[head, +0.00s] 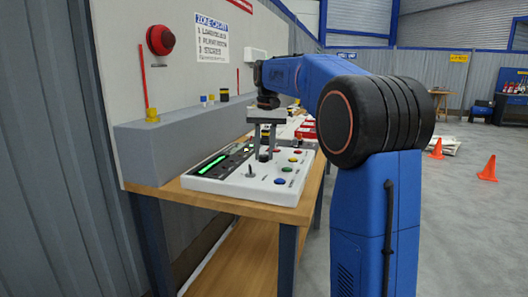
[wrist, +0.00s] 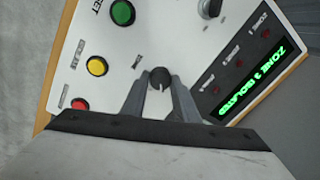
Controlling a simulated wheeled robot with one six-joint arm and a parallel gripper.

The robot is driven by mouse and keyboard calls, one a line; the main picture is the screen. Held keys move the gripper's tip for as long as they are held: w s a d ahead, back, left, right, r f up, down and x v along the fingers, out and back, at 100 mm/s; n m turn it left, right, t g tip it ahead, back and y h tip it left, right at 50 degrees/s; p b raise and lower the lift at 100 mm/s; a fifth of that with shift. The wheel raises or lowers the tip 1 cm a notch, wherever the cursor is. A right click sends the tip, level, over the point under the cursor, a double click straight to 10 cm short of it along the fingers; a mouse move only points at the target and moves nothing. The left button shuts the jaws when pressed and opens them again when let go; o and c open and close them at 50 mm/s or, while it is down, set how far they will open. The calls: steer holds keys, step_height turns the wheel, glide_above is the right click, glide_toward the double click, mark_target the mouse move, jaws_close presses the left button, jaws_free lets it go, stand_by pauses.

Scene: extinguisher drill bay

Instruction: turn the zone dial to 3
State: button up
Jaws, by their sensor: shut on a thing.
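The zone dial is a small dark round knob (wrist: 159,77) with a pale pointer line on the white control panel (head: 240,186). In the wrist view the line points down, toward my palm. My gripper (wrist: 160,88) is shut on the knob, with one finger on each side. In the head view my gripper (head: 264,151) reaches down to the panel and mostly hides the dial. A lit green display (wrist: 252,80) on the panel reads upside down as a zone number and "ISOLATED"; the digit looks like 3 but is not sharp.
Green (wrist: 122,12), yellow (wrist: 97,66) and red (wrist: 80,104) buttons line one side of the dial. A toggle lever (head: 250,170) stands near the panel's front. A grey ledge (head: 165,150) runs behind the wooden bench (head: 255,211). Orange cones (head: 487,166) stand on the floor at right.

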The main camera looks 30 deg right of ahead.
mark_target(267, 156)
steer(key=m, duration=0.3)
steer(key=shift+m, duration=2.1)
steer(key=o, duration=1.1)
steer(key=shift+c, duration=0.2)
steer(key=shift+r, duration=0.15)
step_height(267, 156, up, 17)
steer(key=s, duration=0.1)
steer(key=shift+d, duration=0.25)
